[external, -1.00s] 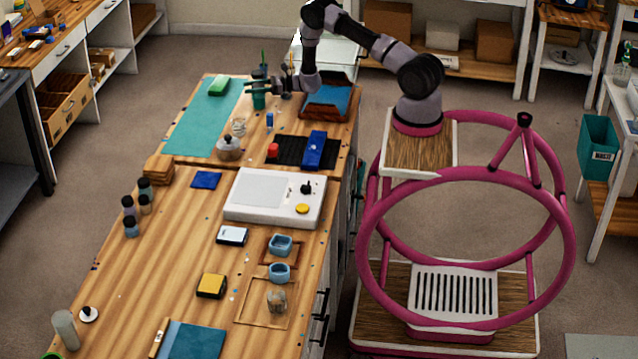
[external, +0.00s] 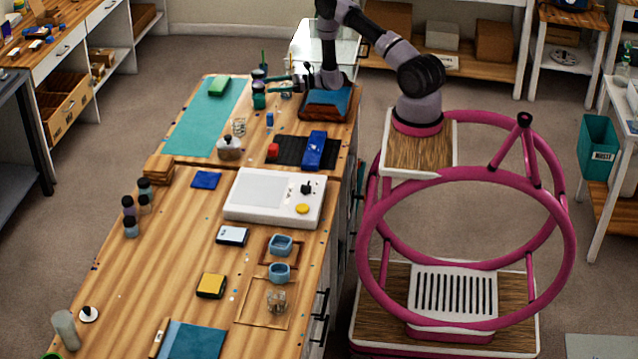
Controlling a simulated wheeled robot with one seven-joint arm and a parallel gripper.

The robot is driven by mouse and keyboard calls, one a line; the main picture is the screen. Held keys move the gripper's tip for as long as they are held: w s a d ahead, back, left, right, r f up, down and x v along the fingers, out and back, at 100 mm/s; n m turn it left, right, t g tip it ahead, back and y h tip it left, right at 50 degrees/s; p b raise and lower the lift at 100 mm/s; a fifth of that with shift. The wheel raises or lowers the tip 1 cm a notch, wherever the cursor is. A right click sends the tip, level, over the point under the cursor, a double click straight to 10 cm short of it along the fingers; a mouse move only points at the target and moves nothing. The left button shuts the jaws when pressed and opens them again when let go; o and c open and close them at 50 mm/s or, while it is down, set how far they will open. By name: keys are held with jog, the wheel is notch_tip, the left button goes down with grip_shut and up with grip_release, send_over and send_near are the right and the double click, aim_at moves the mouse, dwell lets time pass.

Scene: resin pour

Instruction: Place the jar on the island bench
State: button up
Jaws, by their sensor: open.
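The island bench (external: 140,285) is the long wooden-topped bench in the left half of the external view. A small teal jar with a dark cap (external: 259,101) stands upright on its far part, by the teal mat's right side. Other jar-like things stand on the bench too: a lidded glass jar (external: 228,150), a clear glass (external: 239,127) and another clear glass (external: 277,301) near the front. I cannot tell which one the task means. My gripper (external: 301,80) is open and empty at the bench's far end, right of the teal jar and apart from it. Its fingers are small and hard to make out.
A teal mat (external: 190,133), a white machine (external: 235,208), a blue item on a black mat (external: 314,150) and several dark-capped bottles (external: 130,227) occupy the bench. Its front left has clear wood.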

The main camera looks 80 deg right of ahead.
jog(key=shift+v, duration=1.25)
jog(key=s+a+r+n+g+y, duration=0.3)
jog(key=a+r+n+g, duration=0.4)
jog(key=a+r, duration=0.55)
jog(key=s+a+r+n+g+y, duration=0.35)
jog(key=a+r+n, duration=0.45)
jog(key=a+r, duration=0.45)
jog(key=s+a+r+n+h, duration=0.3)
jog(key=s+r+n+h, duration=0.2)
jog(key=s, duration=0.6)
jog(key=s+a+r+n+h, duration=0.3)
jog(key=s+r+n+h, duration=0.2)
jog(key=s+r+n, duration=0.3)
jog(key=s, duration=0.4)
jog(key=shift+t, duration=0.35)
